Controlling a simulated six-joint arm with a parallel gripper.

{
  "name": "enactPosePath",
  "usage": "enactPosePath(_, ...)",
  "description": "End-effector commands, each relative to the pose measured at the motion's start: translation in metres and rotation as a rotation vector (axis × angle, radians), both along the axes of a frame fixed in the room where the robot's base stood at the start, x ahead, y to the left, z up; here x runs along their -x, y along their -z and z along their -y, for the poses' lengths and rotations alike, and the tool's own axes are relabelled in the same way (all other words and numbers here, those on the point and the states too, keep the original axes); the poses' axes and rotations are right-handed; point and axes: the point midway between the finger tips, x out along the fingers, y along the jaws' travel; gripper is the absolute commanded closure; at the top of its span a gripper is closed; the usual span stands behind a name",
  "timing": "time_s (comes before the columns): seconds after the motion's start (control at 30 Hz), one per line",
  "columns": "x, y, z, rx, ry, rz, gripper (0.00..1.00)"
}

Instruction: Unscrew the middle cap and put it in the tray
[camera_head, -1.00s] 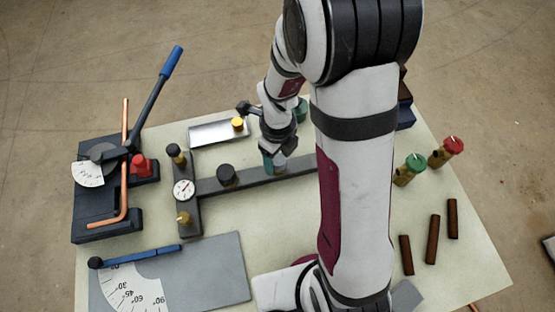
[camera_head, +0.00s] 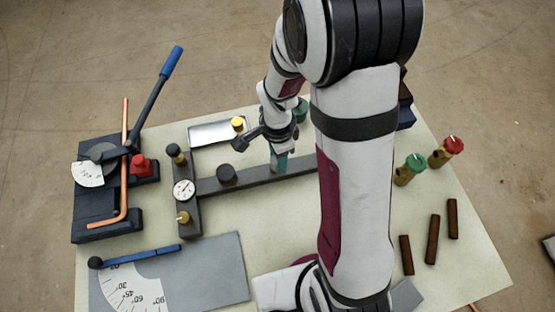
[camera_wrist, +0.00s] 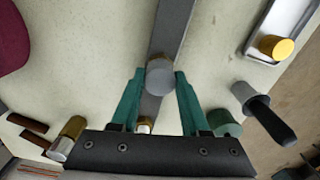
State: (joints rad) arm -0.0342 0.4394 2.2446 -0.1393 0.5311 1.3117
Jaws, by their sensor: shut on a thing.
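My gripper (camera_head: 279,164) is over the dark bar (camera_head: 208,186), about halfway along what shows of it in the head view. In the wrist view, its two teal fingers (camera_wrist: 158,76) are shut on a round grey cap (camera_wrist: 160,80), with the bar running beneath. I cannot tell whether the cap is still seated on the bar. The head view hides this cap behind the fingers. A black cap (camera_head: 227,174) stands on the bar to the left. The silver tray (camera_head: 207,132) lies behind the bar and holds a yellow cap (camera_head: 238,123).
A round gauge (camera_head: 184,190) and small fittings stand at the bar's left end. A bender with a blue-tipped lever (camera_head: 171,61) rises at far left. Green (camera_head: 414,162) and red (camera_head: 453,145) topped fittings stand at right. My arm hides the bar's right part.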

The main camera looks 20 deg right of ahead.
Motion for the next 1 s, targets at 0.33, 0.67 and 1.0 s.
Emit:
enactPosePath(0.33, 0.0001, -0.0007, -0.0001, 0.000, -1.054, 0.000, 1.00)
enactPosePath(0.67, 0.0001, -0.0010, -0.0001, 0.000, -1.615, 0.000, 1.00)
enactPosePath(1.0, 0.0001, -0.0010, -0.0001, 0.000, -1.611, 0.000, 0.36)
